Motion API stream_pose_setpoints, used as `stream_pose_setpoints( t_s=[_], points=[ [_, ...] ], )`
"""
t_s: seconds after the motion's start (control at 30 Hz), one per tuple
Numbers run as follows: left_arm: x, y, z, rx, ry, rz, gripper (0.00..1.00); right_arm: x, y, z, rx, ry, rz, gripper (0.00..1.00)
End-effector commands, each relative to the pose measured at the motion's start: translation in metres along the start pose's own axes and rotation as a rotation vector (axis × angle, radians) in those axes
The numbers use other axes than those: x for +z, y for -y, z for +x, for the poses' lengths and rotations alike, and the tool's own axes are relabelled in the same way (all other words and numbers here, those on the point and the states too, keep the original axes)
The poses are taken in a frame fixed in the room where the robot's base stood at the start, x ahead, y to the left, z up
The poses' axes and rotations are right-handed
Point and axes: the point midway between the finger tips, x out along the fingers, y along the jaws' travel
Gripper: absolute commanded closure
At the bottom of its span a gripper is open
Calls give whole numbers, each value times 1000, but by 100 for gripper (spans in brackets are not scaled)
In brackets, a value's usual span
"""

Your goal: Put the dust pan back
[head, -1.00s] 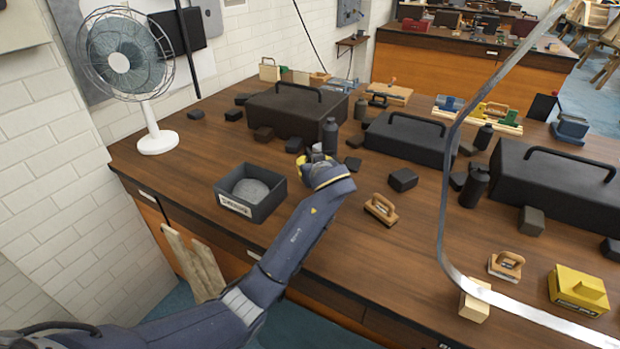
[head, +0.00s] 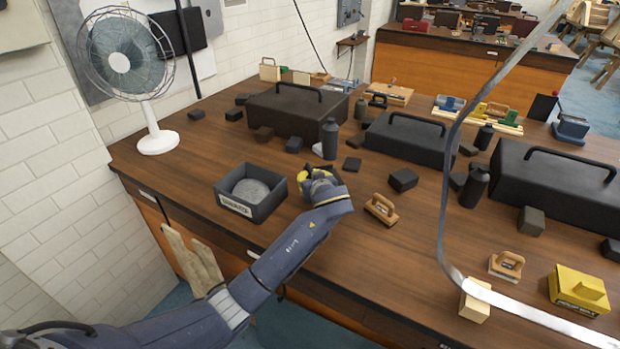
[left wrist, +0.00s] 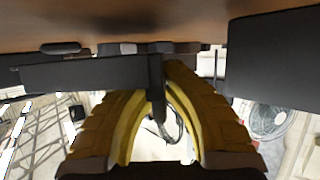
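I cannot pick out a dust pan for certain. A small pale object (head: 318,150) stands beside a black bottle (head: 330,138), behind my left gripper, too small to identify. My left gripper (head: 318,174) is low over the near part of the bench, just right of a dark open box (head: 232,208) with a round grey patch inside. In the left wrist view its yellow fingers (left wrist: 160,95) are apart, with background showing between them. A dark upright shape (left wrist: 156,80) shows at the fingertips; it seems to lie beyond them. My right gripper is out of view.
Dark toolboxes (head: 297,108) and several small dark blocks crowd the bench. A wooden-handled block (head: 381,208) lies right of my gripper. A fan (head: 125,60) stands at the left. A bent grey metal strip (head: 447,200) crosses the right side.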

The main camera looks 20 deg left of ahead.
Motion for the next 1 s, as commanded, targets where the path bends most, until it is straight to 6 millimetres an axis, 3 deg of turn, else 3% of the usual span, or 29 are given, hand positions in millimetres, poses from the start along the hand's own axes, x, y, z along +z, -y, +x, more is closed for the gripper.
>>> stream_pose_setpoints(
  t_s=[0.57,0.6,0.77,1.0],
  points=[
    [12,1,5,-1,2,1,100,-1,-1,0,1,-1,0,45],
    [13,1,5,-1,3,2,91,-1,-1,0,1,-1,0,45],
    [15,1,5,-2,5,4,72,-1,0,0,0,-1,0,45],
    [17,2,6,-3,8,6,71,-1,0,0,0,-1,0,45]
  ],
)
